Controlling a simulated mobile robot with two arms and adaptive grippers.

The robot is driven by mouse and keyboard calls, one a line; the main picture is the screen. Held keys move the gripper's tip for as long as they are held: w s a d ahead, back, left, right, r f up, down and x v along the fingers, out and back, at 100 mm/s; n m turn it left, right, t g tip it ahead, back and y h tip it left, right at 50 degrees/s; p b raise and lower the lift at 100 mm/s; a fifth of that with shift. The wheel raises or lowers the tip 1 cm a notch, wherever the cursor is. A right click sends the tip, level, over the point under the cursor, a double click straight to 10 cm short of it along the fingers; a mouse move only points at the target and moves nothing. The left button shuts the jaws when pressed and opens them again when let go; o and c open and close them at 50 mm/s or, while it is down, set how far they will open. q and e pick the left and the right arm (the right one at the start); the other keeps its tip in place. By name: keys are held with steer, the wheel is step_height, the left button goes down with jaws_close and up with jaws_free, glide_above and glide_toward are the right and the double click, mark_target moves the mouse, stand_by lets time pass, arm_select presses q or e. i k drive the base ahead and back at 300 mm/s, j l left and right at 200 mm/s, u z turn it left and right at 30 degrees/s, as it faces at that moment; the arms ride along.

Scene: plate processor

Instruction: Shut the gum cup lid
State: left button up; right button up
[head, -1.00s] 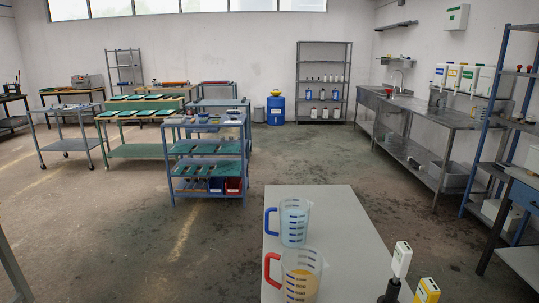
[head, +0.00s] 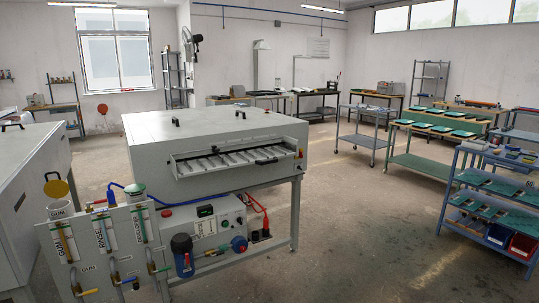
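The gum cup (head: 60,211) is a small pale cup labelled GUM on top of the white panel at the lower left of the head view. Its yellow lid (head: 56,188) stands raised above the cup, tilted up and open. Neither my left nor my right gripper shows in the head view.
The panel (head: 95,247) carries tubes and valves. A second cup (head: 135,193) with a green rim stands to the right. Behind is a large grey plate processor (head: 225,130), with a control box (head: 203,228) below it. Open floor (head: 350,225) lies to the right.

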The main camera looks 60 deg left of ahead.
mark_target(55, 189)
steer(key=u, duration=3.2)
steer(key=i+l+u, duration=0.1)
steer(key=i+l, duration=0.05)
steer(key=i, duration=0.05)
